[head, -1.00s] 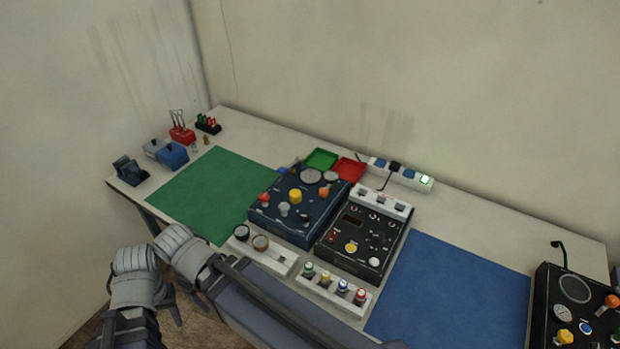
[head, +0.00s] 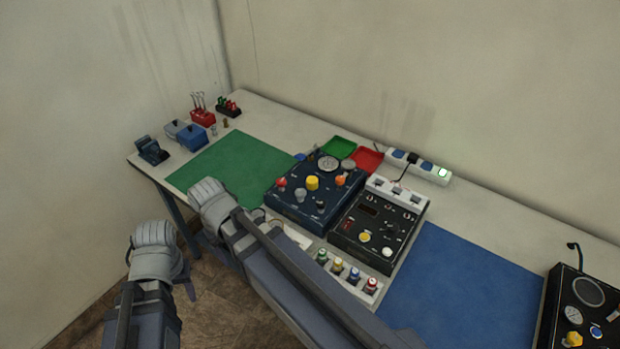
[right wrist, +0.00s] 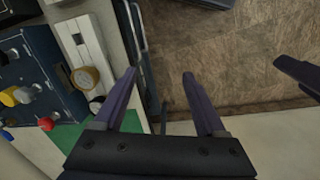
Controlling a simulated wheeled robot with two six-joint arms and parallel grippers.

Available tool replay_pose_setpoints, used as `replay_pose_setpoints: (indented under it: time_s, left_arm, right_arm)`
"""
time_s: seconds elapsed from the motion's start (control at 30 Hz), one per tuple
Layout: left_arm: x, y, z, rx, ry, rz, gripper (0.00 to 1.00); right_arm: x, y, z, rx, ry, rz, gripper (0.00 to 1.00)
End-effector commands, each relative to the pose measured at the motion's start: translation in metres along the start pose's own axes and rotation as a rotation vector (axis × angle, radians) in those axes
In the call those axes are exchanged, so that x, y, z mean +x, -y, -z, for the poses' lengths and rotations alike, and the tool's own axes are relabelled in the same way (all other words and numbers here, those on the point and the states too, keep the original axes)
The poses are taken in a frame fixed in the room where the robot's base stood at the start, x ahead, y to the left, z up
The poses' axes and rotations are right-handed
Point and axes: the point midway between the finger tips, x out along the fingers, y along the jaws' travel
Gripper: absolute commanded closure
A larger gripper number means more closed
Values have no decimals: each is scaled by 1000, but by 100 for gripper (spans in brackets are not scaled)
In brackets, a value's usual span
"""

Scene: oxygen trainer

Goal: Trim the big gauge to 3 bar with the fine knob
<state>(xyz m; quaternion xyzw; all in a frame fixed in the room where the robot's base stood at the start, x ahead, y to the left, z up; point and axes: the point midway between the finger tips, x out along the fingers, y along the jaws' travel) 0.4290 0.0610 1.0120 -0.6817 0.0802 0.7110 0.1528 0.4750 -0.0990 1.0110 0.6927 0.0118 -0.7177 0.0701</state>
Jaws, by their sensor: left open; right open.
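The blue console (head: 318,209) stands mid-table. A large round gauge (head: 328,163) sits at its back, beside a smaller one (head: 348,165). Its face carries yellow (head: 312,182), red (head: 281,183), orange (head: 339,181) and grey (head: 300,195) knobs. I cannot read the gauge or tell which knob is the fine one. My left gripper (head: 184,282) is open and empty, low in front of the table, mostly hidden behind its wrist. My right gripper (right wrist: 159,75) is open and empty near the table's front edge, apart from the console.
A black panel (head: 345,245) adjoins the console on the right. Green (head: 230,168) and blue (head: 460,290) mats are clear. Another black box (head: 555,300) stands far right.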

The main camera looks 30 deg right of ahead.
Motion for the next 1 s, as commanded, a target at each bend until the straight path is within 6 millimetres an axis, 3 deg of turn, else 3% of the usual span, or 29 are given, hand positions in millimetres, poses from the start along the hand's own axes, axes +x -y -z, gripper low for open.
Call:
replay_pose_setpoints:
  time_s: [0.03,0.2,0.4,0.5,0.7,1.0]
  left_arm:
    - [-11,1,-1,0,0,0,50]
    - [-27,2,-2,-1,0,0,50]
    - [-40,4,-2,-2,0,-1,50]
    - [-44,4,-2,-2,0,-1,50]
    - [-45,4,-3,-2,0,-1,50]
    - [-38,4,-2,-1,0,0,50]
  right_arm:
    - [-10,-28,25,102,1,10,26]
    - [-20,-124,70,430,1,45,26]
    - [-25,-225,89,732,0,76,26]
    - [-26,-258,90,825,-1,85,26]
    - [-26,-283,89,900,-2,92,26]
    - [-19,-282,89,900,-2,92,26]
